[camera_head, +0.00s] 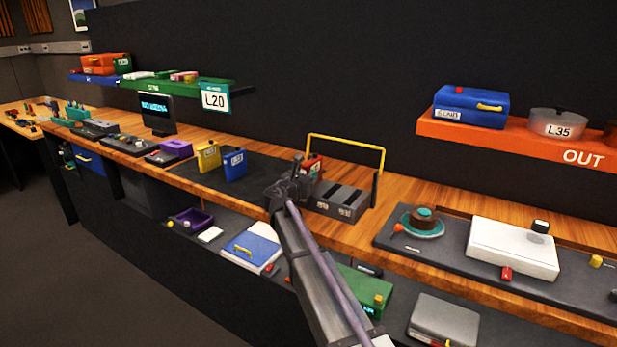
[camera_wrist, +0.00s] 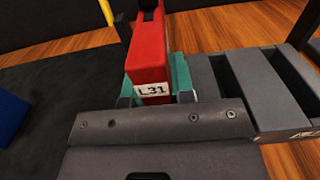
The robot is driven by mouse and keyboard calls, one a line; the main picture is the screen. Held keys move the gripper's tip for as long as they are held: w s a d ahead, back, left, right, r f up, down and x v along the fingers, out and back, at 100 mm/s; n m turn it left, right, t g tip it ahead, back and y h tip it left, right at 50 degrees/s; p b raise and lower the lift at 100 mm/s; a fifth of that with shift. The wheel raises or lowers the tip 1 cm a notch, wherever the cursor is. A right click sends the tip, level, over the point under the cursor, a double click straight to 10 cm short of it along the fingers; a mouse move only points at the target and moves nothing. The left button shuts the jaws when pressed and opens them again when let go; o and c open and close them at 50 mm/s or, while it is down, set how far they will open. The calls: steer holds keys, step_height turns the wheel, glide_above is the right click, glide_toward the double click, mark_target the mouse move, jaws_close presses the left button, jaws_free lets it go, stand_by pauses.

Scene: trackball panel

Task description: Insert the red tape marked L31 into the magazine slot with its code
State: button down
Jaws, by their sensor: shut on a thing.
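The red tape (camera_wrist: 150,55) stands upright in my gripper (camera_wrist: 156,88), its white L31 label facing the wrist camera. The teal finger pads press on both sides of it. In the head view the red tape (camera_head: 314,164) is partly hidden by my gripper (camera_head: 300,178). The grey magazine (camera_head: 342,203) sits on the wooden counter, just right of and below the tape. In the wrist view the magazine (camera_wrist: 250,85) shows dark slots between grey ribs to the right of the tape. I cannot read its slot codes or tell whether the tape's lower end touches it.
A yellow bar (camera_head: 345,140) arches over the magazine. A yellow tape (camera_head: 208,156) and a blue tape (camera_head: 235,166) stand on the dark mat to the left. A dark panel with a white box (camera_head: 513,247) lies to the right. An orange shelf (camera_head: 480,139) hangs above it.

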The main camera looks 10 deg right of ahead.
steer(key=shift+f+b, duration=0.8)
steer(key=shift+f, duration=0.1)
steer(key=c, duration=0.9)
jaws_free()
steer(key=v, duration=1)
steer(key=shift+s+a, duration=0.25)
steer(key=shift+s, duration=0.05)
